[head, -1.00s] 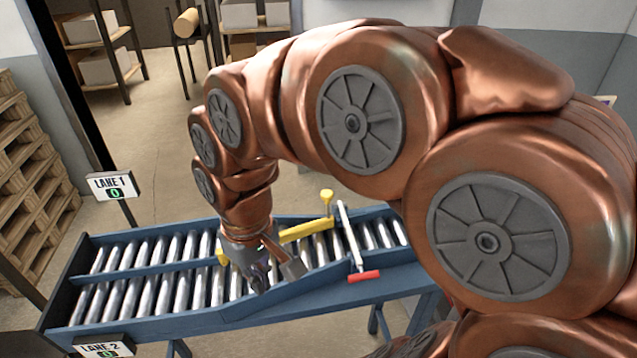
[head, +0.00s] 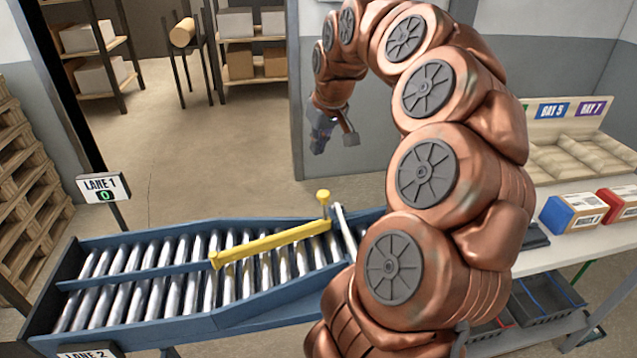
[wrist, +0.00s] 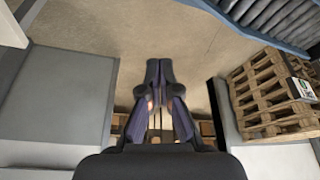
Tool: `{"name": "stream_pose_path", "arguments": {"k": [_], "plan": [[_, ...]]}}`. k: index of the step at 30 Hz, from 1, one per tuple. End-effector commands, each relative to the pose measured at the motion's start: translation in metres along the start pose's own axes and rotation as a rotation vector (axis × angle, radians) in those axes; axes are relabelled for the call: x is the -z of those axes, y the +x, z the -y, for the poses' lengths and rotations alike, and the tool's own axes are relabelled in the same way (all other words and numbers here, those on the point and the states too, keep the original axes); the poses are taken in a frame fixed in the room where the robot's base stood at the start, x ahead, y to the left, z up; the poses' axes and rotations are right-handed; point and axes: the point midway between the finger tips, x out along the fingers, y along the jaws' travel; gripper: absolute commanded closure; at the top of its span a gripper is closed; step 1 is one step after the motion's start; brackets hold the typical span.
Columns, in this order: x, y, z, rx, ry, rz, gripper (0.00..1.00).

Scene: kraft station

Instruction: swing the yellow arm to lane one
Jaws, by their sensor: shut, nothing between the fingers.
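The yellow arm (head: 270,245) lies slantwise over the roller conveyor (head: 150,312). Its left tip meets the end of the blue divider (head: 130,277) between the two lanes. A yellow knob (head: 323,197) stands up at its right end, near the far rail. The LANE 1 sign (head: 103,187) stands at the far left, reading 0; the LANE 2 sign (head: 88,352) is cut off at the bottom edge. My gripper (head: 334,143) is raised behind the conveyor, well clear of the yellow arm. In the wrist view my gripper (wrist: 159,68) has its fingers together, empty.
A pale bar (head: 344,232) crosses the conveyor just right of the yellow arm, partly hidden by my arm. A bench with a blue box (head: 571,212) and a red box (head: 617,206) is at right. Pallets (head: 22,205) are stacked at left. Floor behind the conveyor is clear.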

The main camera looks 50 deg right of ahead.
Motion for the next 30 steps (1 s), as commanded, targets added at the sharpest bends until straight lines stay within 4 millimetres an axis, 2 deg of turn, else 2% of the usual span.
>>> {"name": "stream_pose_path", "arguments": {"k": [5,10,27,28,30], "plan": [[0.000,0.000,0.001,0.001,-0.001,0.001,1.00],[-0.001,0.011,0.002,0.002,-0.001,0.007,1.00],[-0.001,0.098,0.001,0.002,-0.001,0.005,1.00],[-0.001,0.102,0.002,0.002,-0.002,0.004,1.00],[-0.008,0.098,0.002,0.002,-0.001,0.002,1.00]]}}
